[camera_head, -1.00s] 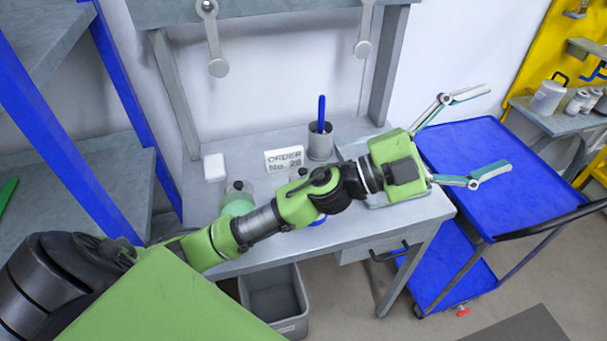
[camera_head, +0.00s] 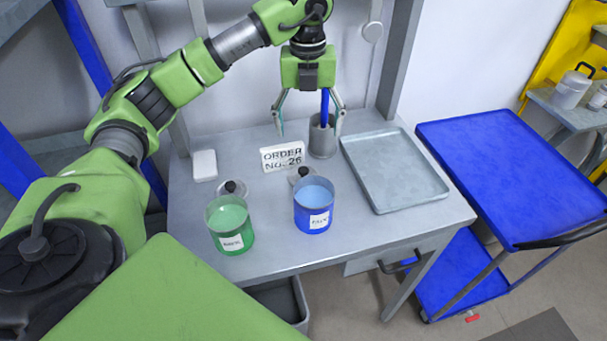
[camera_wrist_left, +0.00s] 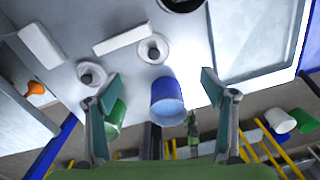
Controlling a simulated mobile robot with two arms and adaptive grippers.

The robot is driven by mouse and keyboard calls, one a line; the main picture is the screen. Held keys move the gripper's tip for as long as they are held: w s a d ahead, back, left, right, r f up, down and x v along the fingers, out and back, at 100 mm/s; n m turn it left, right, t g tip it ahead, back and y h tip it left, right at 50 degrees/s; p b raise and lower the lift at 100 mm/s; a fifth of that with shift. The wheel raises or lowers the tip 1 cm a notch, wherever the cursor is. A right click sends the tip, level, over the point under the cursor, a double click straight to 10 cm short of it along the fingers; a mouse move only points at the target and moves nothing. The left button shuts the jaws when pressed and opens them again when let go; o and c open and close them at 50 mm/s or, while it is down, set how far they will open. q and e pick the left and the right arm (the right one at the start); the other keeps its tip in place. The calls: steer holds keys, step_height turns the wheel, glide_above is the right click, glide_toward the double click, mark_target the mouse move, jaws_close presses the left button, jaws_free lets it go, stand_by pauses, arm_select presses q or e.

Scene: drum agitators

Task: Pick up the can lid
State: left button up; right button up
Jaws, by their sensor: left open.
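Two grey can lids with black knobs lie on the grey table, a left lid (camera_head: 232,188) behind the green can (camera_head: 231,240) and a right lid (camera_head: 303,174) behind the blue can (camera_head: 314,217). Both cans are open at the top and show coloured contents. My left gripper (camera_head: 309,128) is open and empty, pointing down above the back of the table. In the left wrist view the right lid (camera_wrist_left: 153,49) lies ahead between the fingertips (camera_wrist_left: 160,78), apart from them. The left lid (camera_wrist_left: 91,74) shows near the left finger. My right gripper is not in view.
An "ORDER No. 26" sign (camera_head: 283,156) stands behind the lids. A grey cup (camera_head: 322,143) with a blue stick is behind my left gripper's right finger. An empty grey tray (camera_head: 394,172) lies right, a white block (camera_head: 204,165) left. A blue cart (camera_head: 520,175) stands beside the table.

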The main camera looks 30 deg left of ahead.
arm_select(q)
steer(key=p, duration=0.2)
glide_above(303, 169)
steer(key=f, duration=0.8)
steer(key=shift+w+d+f, duration=0.1)
steer(key=shift+w, duration=0.25)
steer(key=f+p, duration=0.1)
steer(key=f, duration=0.1)
steer(key=s+f+p, duration=0.1)
steer(key=f, duration=0.1)
steer(key=shift+f, duration=0.4)
steer(key=shift+w+f, duration=0.15)
steer(key=shift+f, duration=0.15)
steer(key=c, duration=1)
